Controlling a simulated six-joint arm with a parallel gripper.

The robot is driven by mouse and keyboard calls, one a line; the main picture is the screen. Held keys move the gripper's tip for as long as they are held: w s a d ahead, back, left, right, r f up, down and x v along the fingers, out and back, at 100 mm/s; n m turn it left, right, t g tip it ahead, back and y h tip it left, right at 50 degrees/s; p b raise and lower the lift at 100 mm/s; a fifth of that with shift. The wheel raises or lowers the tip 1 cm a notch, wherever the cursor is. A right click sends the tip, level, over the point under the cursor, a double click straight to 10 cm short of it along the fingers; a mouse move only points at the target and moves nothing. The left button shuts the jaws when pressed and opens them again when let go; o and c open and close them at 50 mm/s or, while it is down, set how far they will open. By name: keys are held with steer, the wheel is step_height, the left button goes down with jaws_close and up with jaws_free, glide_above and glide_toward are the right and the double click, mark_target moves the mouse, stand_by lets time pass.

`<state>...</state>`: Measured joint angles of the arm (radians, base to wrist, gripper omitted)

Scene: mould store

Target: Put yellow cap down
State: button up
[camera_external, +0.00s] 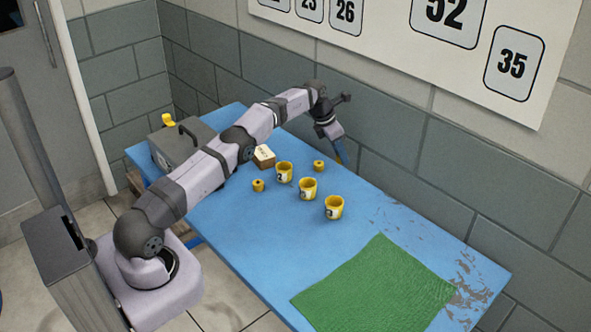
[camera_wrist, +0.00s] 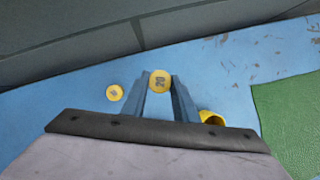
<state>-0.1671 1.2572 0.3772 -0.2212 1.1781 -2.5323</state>
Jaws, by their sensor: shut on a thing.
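A yellow cap (camera_wrist: 160,80) marked with a dark number that looks like 20 sits between the fingertips of my gripper (camera_wrist: 159,86) in the wrist view. My gripper is shut on it. In the external view my gripper (camera_external: 339,154) points down near the back edge of the blue table, close to the wall. The held cap is mostly hidden there. Two other yellow caps, one at the back (camera_external: 318,166) and one at the front (camera_external: 258,185), stand on the table. One loose cap (camera_wrist: 114,92) shows left of my fingers in the wrist view.
Three yellow numbered cups (camera_external: 284,172) (camera_external: 308,189) (camera_external: 334,207) stand in a diagonal row. A small box with a pale top (camera_external: 264,153) and a grey case (camera_external: 183,143) are at the left. A green mat (camera_external: 380,288) covers the front right. Blue table (camera_external: 398,222) is bare behind the mat.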

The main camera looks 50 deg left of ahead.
mark_target(342, 183)
steer(key=shift+f+p, duration=0.55)
steer(key=shift+f, duration=3.8)
steer(key=shift+f, duration=0.15)
steer(key=o, duration=1.1)
steer(key=shift+v, duration=0.75)
steer(key=b+v, duration=0.2)
steer(key=v, duration=0.8)
steer(key=shift+r, duration=0.4)
steer(key=shift+s, duration=0.1)
